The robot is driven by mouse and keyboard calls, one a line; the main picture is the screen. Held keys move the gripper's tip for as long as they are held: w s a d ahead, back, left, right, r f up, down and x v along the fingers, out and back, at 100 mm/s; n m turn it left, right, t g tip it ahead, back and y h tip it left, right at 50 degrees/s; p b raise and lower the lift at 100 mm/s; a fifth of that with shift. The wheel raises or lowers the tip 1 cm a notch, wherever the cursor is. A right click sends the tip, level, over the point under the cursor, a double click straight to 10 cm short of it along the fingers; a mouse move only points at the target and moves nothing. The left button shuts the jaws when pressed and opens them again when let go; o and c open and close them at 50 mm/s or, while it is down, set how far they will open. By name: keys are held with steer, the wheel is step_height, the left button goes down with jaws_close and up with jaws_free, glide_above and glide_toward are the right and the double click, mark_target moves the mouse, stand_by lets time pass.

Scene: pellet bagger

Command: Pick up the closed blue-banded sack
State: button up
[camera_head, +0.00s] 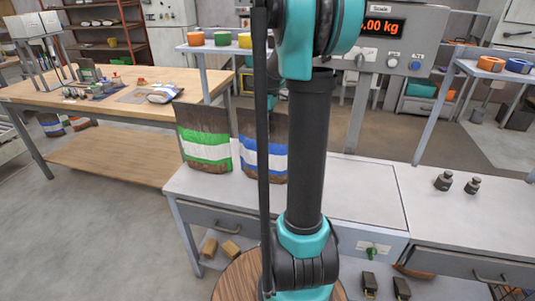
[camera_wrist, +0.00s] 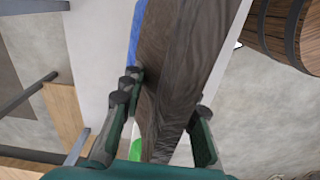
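The blue-banded sack (camera_head: 250,160), dark brown with a blue and white band, stands upright on the white table; my arm hides its right part. In the wrist view, a dark brown sack surface (camera_wrist: 185,60) with a strip of blue along its left side runs between my fingers. My gripper (camera_wrist: 165,100) is open around it, one finger on each side. The left finger looks close to or touching the brown surface; a small gap seems to show at the right finger. My gripper is hidden in the head view.
A green-banded sack (camera_head: 205,150) stands close on the left of the blue one. A scale display (camera_head: 382,27) rises behind the table. Dark weights (camera_head: 443,181) sit at the right. A wooden barrel (camera_wrist: 290,30) is at the wrist view's upper right.

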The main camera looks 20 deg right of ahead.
steer(key=shift+f, duration=0.5)
jaws_close()
